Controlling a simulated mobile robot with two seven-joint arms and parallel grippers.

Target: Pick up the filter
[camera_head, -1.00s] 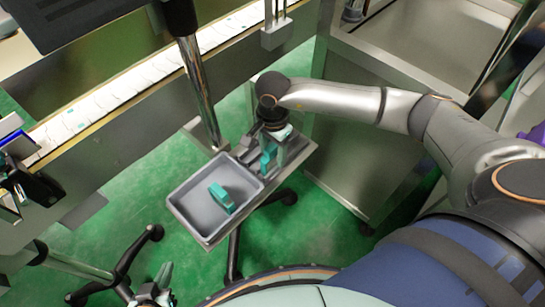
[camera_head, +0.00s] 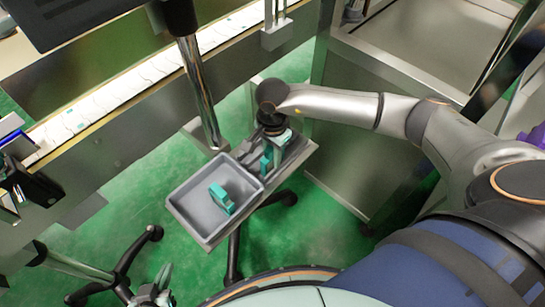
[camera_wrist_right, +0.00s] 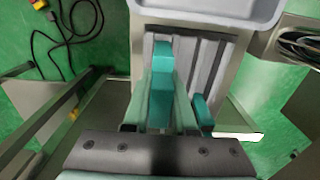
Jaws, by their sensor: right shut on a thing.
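A teal filter (camera_wrist_right: 160,88) stands between the pale green fingers of my right gripper (camera_wrist_right: 160,118) in the right wrist view. The gripper is shut on it, above a grey slotted holder (camera_wrist_right: 207,68). In the head view my right gripper (camera_head: 273,150) is at the holder end of a small stand, with teal showing beside it. A second teal piece (camera_wrist_right: 203,112) sits in the holder to the right of the fingers. My left gripper (camera_head: 152,294) hangs low at the bottom of the head view; its opening is unclear.
A grey tray (camera_head: 183,208) beside the holder contains a teal part (camera_head: 221,198). A chrome post (camera_head: 199,92) rises behind the tray. A conveyor (camera_head: 112,90) runs across the back, and a steel cabinet (camera_head: 352,165) stands to the right.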

